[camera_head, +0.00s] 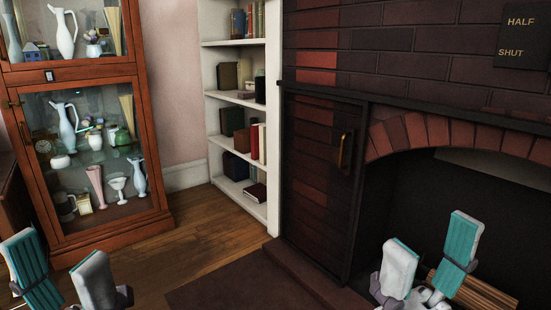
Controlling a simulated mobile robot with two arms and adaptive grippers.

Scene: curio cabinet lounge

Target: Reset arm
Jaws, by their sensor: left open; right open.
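My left gripper (66,281) is at the lower left corner of the head view. Its two grey fingers with teal pads stand apart with nothing between them. My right gripper (427,267) is at the lower right, in front of the fireplace opening. Its two fingers, one showing a teal ribbed pad, are apart and empty. Both grippers point upward in the picture. The arms behind them are mostly cut off by the bottom edge.
A wooden glass-fronted cabinet (100,237) with vases stands at the left. A white bookshelf (234,42) holds books. A brick-faced panel (310,190) with a brass handle (346,151) stands beside the fireplace (400,190). Logs (478,291) lie behind my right gripper. The wooden floor (205,241) between is clear.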

